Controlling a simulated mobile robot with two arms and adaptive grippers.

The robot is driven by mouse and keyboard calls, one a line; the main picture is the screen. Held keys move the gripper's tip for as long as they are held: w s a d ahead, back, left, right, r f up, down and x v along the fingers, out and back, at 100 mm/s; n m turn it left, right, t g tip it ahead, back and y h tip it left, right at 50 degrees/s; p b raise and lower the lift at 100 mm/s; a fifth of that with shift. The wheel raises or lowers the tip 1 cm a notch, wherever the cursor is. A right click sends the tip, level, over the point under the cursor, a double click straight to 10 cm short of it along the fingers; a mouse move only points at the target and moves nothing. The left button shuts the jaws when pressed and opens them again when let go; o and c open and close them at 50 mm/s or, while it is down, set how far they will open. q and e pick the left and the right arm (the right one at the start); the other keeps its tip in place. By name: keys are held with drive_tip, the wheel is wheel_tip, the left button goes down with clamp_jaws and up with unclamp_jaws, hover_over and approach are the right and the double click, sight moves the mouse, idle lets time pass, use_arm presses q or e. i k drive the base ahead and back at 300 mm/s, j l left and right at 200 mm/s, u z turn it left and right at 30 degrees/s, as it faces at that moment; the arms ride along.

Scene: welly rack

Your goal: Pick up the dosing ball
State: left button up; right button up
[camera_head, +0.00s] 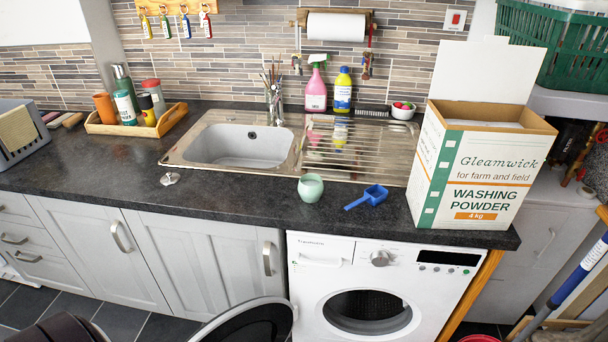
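The dosing ball (311,187), a small pale green round cup with an open top, stands on the dark worktop (235,196). It is near the front edge, in front of the metal draining board (352,160). A blue scoop (374,194) lies just to its right, apart from it. Neither of my grippers shows in the head view.
A tall open washing powder box (480,170) stands right of the scoop. The sink (240,145) lies behind and left. A metal sink plug (170,179) lies on the worktop at left. Below, the washing machine door (245,325) hangs open. Worktop left of the ball is mostly clear.

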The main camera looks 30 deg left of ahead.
sight(310, 188)
drive_tip(key=u, duration=0.95)
